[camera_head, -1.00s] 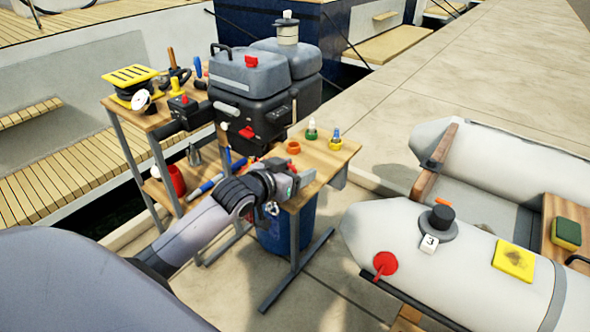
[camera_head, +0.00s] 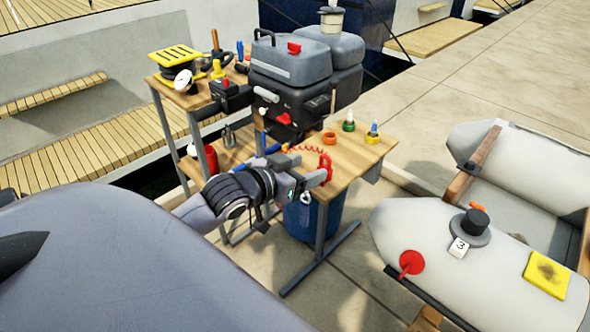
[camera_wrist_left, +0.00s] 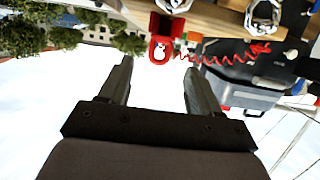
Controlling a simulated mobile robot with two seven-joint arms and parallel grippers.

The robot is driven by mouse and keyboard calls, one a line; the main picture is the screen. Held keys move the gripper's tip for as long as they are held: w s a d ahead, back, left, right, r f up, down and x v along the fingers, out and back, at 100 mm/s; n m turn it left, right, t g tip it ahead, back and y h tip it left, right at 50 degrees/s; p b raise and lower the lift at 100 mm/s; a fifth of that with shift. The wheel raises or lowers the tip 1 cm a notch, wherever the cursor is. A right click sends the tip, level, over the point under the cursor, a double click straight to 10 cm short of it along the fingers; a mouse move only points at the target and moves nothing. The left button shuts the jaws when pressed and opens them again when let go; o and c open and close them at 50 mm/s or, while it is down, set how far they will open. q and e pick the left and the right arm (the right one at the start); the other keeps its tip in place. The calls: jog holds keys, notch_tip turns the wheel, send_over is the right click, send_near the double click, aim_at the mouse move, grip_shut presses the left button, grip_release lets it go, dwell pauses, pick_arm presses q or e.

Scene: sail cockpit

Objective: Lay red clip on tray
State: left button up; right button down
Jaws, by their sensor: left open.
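The red clip (camera_head: 325,163) is at the front edge of the wooden work table, with a coiled red cord (camera_head: 303,149) running left from it over the wood. In the left wrist view the red clip (camera_wrist_left: 161,47) shows at the board's edge, just beyond the gap between my fingers. My left gripper (camera_head: 318,178) is open and empty, its tips close to the clip and apart from it as far as I can tell. The fingers also show in the wrist view (camera_wrist_left: 158,70). I cannot make out a distinct tray. My right gripper is out of view.
The wooden table (camera_head: 355,158) bears an orange ring (camera_head: 329,138) and small green and yellow-based items at its back. An outboard motor (camera_head: 300,85) stands behind. A blue bin (camera_head: 312,220) is below. A grey inflatable boat (camera_head: 430,225) lies to the right.

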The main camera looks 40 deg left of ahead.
pick_arm(q)
jog(key=s+d+f+m+g, duration=0.1)
jog(key=s+d+f+g, duration=0.1)
jog(key=s+d+f, duration=0.4)
jog(key=s+d+f+g+h, duration=0.1)
jog(key=s+d+f+g, duration=0.1)
jog(key=s+d+f, duration=0.5)
jog(key=s+f, duration=0.4)
jog(key=f, duration=0.4)
jog(key=shift+d+m, duration=0.15)
jog(key=shift+m, duration=0.25)
jog(key=shift+r, duration=0.1)
jog(key=r+p, duration=0.5)
jog(key=p, duration=0.1)
jog(key=shift+a+r, duration=0.2)
jog(key=shift+r, duration=0.2)
